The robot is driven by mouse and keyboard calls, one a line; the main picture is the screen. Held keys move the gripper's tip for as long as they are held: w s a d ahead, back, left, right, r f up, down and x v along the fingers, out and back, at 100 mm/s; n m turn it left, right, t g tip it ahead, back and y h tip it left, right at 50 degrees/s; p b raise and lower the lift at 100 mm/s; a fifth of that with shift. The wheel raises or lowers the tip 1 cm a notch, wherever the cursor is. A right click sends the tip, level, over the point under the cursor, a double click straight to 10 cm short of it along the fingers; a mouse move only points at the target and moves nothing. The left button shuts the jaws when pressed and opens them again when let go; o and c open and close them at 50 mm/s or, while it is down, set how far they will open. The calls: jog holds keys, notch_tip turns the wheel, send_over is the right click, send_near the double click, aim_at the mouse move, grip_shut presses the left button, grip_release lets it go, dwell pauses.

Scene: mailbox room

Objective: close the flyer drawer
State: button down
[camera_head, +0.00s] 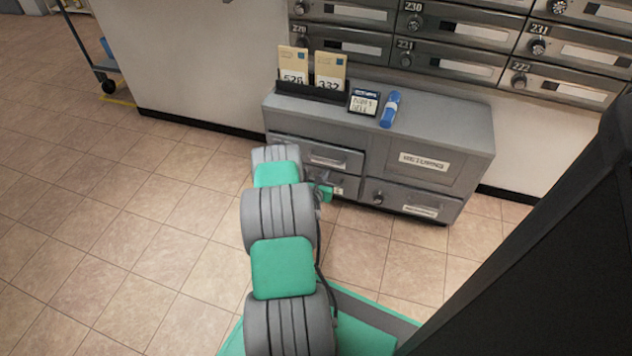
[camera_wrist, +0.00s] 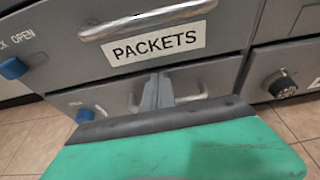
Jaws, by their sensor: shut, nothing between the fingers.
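The grey cabinet (camera_head: 378,110) stands against the wall. In the wrist view its upper left drawer (camera_wrist: 235,35) has a bar handle and a label reading PACKETS. A lower left drawer front (camera_wrist: 205,80) lies below it, partly hidden by my gripper. I cannot read a flyer label on any drawer, and how far any drawer stands out is unclear. My gripper (camera_wrist: 158,92) is shut and empty, with its fingertips in front of the lower left drawer front. Contact cannot be told. In the head view my arm hides most of the gripper and the lower left drawer.
A returns panel (camera_head: 422,162) and a lower right drawer (camera_head: 410,200) are on the cabinet's right. Card holders (camera_head: 312,88), a small sign (camera_head: 363,102) and a blue cylinder (camera_head: 390,108) stand on top. Mailboxes (camera_head: 455,50) line the wall above. Tiled floor (camera_head: 110,210) is clear at left.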

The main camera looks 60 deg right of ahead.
jog(key=shift+w+d+r, duration=0.25)
jog(key=shift+d, duration=0.05)
jog(key=shift+a, duration=0.1)
